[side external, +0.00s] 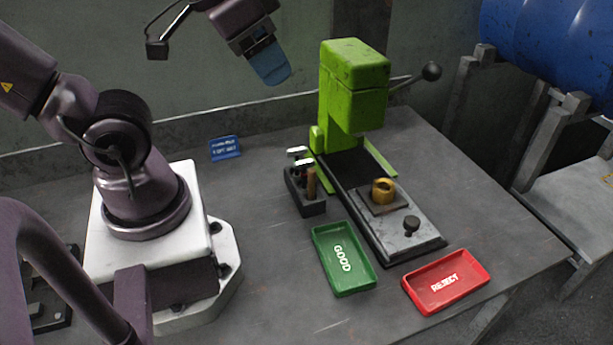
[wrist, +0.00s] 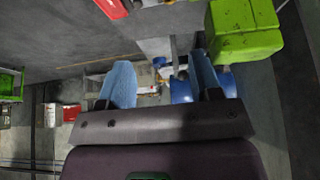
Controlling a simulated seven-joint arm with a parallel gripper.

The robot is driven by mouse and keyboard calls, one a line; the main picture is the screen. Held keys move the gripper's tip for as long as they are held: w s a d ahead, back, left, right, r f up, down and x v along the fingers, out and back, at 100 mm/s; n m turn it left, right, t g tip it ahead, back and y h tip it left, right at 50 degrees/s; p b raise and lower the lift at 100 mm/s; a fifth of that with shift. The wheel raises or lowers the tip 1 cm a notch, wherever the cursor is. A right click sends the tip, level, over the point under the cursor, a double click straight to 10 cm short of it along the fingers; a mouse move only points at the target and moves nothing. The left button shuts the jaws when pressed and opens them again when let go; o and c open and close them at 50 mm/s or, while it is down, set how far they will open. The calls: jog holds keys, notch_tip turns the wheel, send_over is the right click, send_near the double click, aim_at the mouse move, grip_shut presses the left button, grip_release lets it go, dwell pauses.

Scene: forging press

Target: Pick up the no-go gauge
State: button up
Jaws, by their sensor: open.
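A small dark holder block (side external: 307,203) stands on the table left of the green press. Several small upright pieces stand in it, one with a brown handle (side external: 311,182) and others with pale tops (side external: 299,152). I cannot tell which of them is the no-go gauge. My gripper (side external: 277,79) is high above the table, up and left of the press, well away from the holder. In the wrist view my gripper (wrist: 162,82) has its two blue fingers apart with nothing held between them. The holder is not recognisable in the wrist view.
The green press (side external: 352,85) has a lever at its right and a brass ring (side external: 383,190) on its base. A green GOOD tray (side external: 343,259) and a red REJECT tray (side external: 446,282) lie in front. Blue drums (side external: 555,45) are at right.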

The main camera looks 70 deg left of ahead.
dwell(0.3)
jog(key=o, duration=0.4)
jog(key=shift+f, duration=0.1)
jog(key=m+g+y, duration=0.5)
jog(key=m+g, duration=0.1)
jog(key=m, duration=1.2)
send_near(305, 162)
jog(key=shift+h, duration=0.3)
jog(key=x, duration=0.5)
jog(key=shift+w+a, duration=0.2)
jog(key=shift+s+x, duration=0.1)
jog(key=shift+x, duration=1.3)
jog(key=shift+s+x, duration=0.15)
jog(key=shift+x, duration=1.2)
